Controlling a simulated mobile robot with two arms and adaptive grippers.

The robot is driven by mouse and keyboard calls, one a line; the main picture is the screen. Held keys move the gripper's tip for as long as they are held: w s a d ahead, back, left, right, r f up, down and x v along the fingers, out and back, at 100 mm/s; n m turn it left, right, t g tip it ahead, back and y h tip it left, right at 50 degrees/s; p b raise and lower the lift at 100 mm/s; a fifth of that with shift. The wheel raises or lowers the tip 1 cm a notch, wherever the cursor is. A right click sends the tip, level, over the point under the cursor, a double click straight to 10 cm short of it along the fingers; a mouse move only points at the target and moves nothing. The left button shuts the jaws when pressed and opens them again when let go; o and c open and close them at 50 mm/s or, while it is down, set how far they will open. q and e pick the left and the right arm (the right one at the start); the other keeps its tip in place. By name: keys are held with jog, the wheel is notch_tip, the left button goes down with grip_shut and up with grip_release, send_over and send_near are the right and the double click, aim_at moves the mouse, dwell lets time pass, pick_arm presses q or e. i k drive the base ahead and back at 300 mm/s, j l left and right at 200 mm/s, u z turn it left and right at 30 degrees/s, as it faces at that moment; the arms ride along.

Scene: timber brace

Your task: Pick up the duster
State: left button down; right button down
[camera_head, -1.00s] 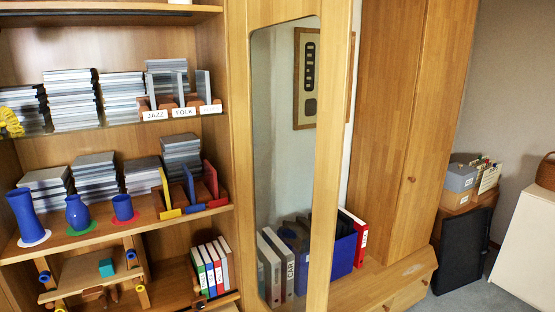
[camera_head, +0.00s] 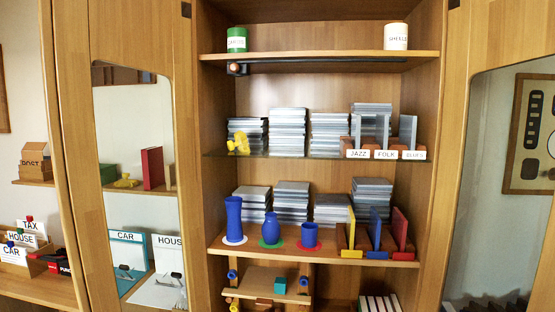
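I cannot make out anything that is clearly a duster. A small yellow object (camera_head: 238,142) stands at the left end of the glass shelf in front of the stacked cases; its exact kind is hard to tell. Another yellow object (camera_head: 126,181) shows in the left glass door. Neither of my grippers is in view.
The open cabinet's top shelf (camera_head: 320,55) holds a green tin (camera_head: 237,39) and a white tin (camera_head: 396,36). Below are blue vases (camera_head: 234,217) and coloured dividers (camera_head: 376,229). Glass doors flank it. A POST box (camera_head: 35,160) and labelled trays (camera_head: 15,250) are at left.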

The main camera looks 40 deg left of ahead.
aim_at(241, 142)
jog(key=u, duration=1.45)
